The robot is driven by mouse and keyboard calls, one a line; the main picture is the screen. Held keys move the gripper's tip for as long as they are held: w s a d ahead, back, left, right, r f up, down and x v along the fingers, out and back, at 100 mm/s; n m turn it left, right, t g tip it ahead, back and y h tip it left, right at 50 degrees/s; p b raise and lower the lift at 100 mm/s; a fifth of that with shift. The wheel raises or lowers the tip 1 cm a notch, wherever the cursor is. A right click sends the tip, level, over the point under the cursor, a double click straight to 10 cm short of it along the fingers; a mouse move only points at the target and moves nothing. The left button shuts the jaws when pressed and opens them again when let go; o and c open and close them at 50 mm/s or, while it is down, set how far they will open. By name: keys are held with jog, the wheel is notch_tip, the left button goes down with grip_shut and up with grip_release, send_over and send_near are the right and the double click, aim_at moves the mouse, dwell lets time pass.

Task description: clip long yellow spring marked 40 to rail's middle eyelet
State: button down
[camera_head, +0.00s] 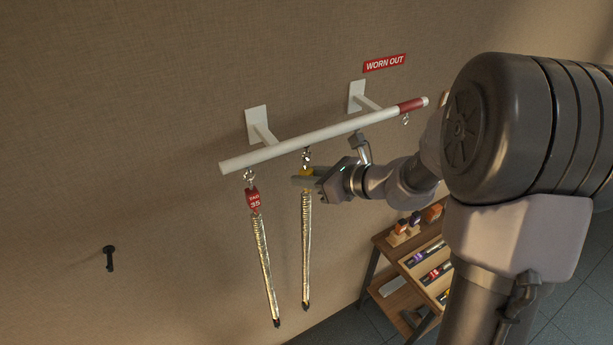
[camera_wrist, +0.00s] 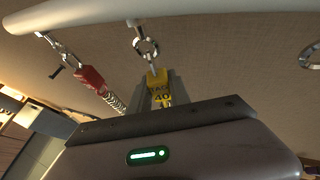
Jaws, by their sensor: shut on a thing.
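My gripper (camera_head: 308,180) is shut on the top of the yellow spring, at its yellow tag (camera_wrist: 159,86) marked 40. The spring's long silver coil (camera_head: 306,250) hangs straight down below the jaws. The white rail (camera_head: 290,143) runs above, on two wall brackets. Its middle eyelet (camera_wrist: 146,47) is right above the tag. The spring's metal clip meets or overlaps this ring in the wrist view; I cannot tell whether it is hooked through.
A red-tagged spring (camera_head: 253,200) marked 35 hangs from the left eyelet, close by. The right eyelet (camera_head: 405,119), under the rail's red end (camera_head: 411,105), is empty, near a WORN OUT sign (camera_head: 384,63). A wooden rack (camera_head: 420,262) stands lower right. A black wall hook (camera_head: 109,257) is at left.

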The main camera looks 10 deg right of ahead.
jog(key=c, duration=0.8)
grip_release()
jog(key=shift+d+r, duration=0.1)
jog(key=p+v, duration=0.1)
jog(key=v, duration=0.5)
jog(key=shift+p, duration=0.35)
